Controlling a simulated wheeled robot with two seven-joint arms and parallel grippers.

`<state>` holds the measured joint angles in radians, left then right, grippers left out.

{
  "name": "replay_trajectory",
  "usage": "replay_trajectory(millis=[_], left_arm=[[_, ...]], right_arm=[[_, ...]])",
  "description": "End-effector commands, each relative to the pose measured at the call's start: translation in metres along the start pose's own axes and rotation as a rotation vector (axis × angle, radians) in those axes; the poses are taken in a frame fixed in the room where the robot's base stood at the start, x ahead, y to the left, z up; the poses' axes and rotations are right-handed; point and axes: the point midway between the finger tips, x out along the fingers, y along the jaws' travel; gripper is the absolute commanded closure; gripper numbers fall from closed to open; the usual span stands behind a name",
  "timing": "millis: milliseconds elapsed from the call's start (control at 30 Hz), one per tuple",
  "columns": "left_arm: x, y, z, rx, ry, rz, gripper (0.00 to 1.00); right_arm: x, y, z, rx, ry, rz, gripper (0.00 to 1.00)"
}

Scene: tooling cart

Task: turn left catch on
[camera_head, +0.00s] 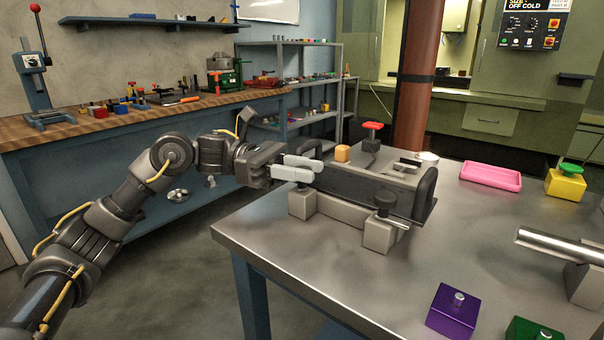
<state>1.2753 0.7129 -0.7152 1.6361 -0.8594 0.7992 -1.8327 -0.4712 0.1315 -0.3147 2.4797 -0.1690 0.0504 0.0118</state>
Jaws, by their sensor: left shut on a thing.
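A dark panel (355,190) with a black handle at each end lies across grey blocks on the metal table. The right catch, a dark round knob (385,199), stands on the front right grey block (379,235). My left gripper (308,168) comes in from the left at the panel's left end, above the front left grey block (302,202). Its pale fingers are shut on the left catch there, which they mostly hide. How far the catch is turned cannot be seen. My right gripper is out of view.
A pink tray (490,176), a yellow block (565,185), a purple block (453,310) and a metal rod (555,243) sit on the right. The table's front middle is clear.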

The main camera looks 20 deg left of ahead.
Motion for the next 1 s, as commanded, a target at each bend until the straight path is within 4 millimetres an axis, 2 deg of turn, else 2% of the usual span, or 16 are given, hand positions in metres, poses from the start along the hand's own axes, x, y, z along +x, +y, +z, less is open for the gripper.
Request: replay_trajectory(millis=[333,800,833,967,1000], left_arm=[[-0.0004,0.0008,0.0004,0.001,0.0,-0.108,0.92],[-0.0004,0.0006,0.0006,0.001,-0.001,-0.121,0.92],[-0.0004,0.0006,0.0006,0.001,-0.001,-0.121,0.68],[-0.0003,0.0005,0.0004,0.001,0.0,-0.122,0.51],[-0.0002,0.0004,0.0003,0.001,0.0,-0.122,0.5]], right_arm=[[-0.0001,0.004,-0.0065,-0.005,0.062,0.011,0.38],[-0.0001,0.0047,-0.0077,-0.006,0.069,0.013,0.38],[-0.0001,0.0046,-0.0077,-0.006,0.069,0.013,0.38],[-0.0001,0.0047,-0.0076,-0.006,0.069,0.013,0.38],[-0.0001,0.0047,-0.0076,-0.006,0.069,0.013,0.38]])
